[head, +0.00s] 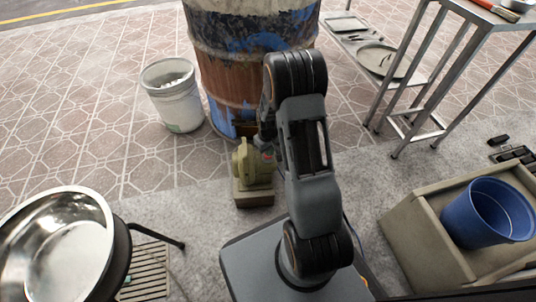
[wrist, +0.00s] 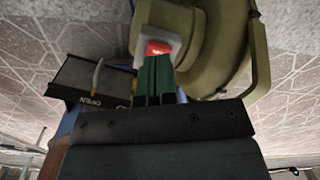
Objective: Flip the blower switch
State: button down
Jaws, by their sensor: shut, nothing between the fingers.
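The olive-green blower (head: 241,160) stands on a block at the foot of the rusty barrel oven (head: 226,75). Its rounded housing (wrist: 225,55) fills the upper right of the wrist view. The red blower switch (wrist: 158,47) sits in a pale surround on the blower. My gripper (wrist: 154,75) is shut and empty, its green fingertips right at the switch. The tips overlap the switch's lower edge in this view; I cannot tell if they touch it. Which way the switch is set is unclear. In the head view my gripper (head: 266,146) is beside the blower, partly hidden by my arm.
A dark box (wrist: 90,82) with lettering and a pale handle is left of the fingers in the wrist view. A grey bucket (head: 172,100) stands left of the barrel, a metal table (head: 445,75) right. A steel bowl (head: 55,250) and blue bucket (head: 487,215) flank my base.

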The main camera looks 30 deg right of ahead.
jog(key=shift+f+b, duration=0.9)
jog(key=shift+f, duration=0.4)
dwell(0.7)
jog(key=shift+r+p, duration=2.95)
jog(key=shift+r, duration=0.6)
jog(key=s+a+r+t+p, duration=0.1)
jog(key=s+a+r+p, duration=0.15)
jog(key=r+p, duration=1.1)
jog(key=s+a+r+t+p, duration=0.1)
jog(key=s+a+r+p, duration=0.3)
jog(key=r, duration=1.8)
jog(key=s+a+r+p, duration=0.1)
jog(key=s+r+p, duration=0.2)
jog(key=r+p, duration=0.2)
jog(key=s+a+r+t+p, duration=0.1)
jog(key=s+r+p, duration=0.2)
jog(key=r+p, duration=0.3)
jog(key=s+a+r+m+p, duration=0.1)
jog(key=s+r+p, duration=0.2)
jog(key=r, duration=1)
jog(key=shift+s+a+r+t+p, duration=0.15)
jog(key=shift+s+t+p, duration=0.15)
jog(key=shift+p, duration=0.85)
